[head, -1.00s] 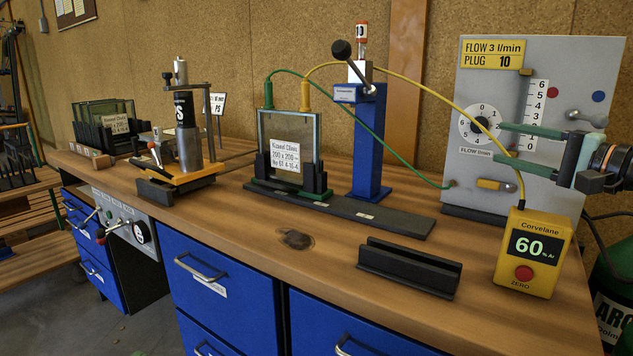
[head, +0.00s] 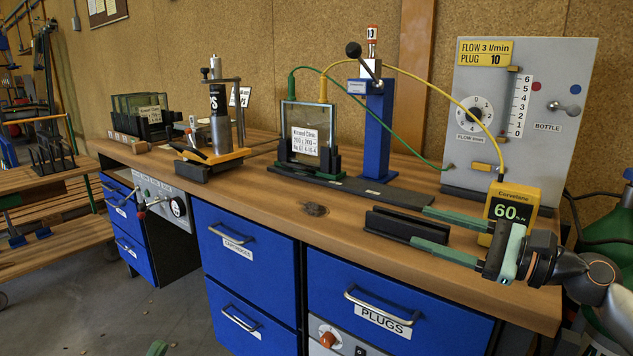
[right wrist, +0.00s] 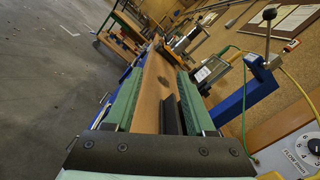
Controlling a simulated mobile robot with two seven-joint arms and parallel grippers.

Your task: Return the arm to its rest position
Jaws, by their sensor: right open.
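My right gripper (head: 420,227) reaches in from the right over the bench's front right part. Its two green fingers are spread apart and hold nothing, also in the right wrist view (right wrist: 165,62). The fingers point left, near the dark slotted block (head: 398,226); I cannot tell the exact gap. The gripper partly hides the yellow meter (head: 513,203), which reads 60. A small green tip at the bottom edge of the head view looks like part of my left gripper (head: 157,349); its jaws are not shown.
The grey flow panel (head: 545,85) stands at the back right. A blue post (head: 378,130) and a glass frame (head: 305,117) with green and yellow leads stand mid-bench. Blue drawers (head: 395,290) front the bench (head: 270,190). Open floor (head: 60,310) lies at left.

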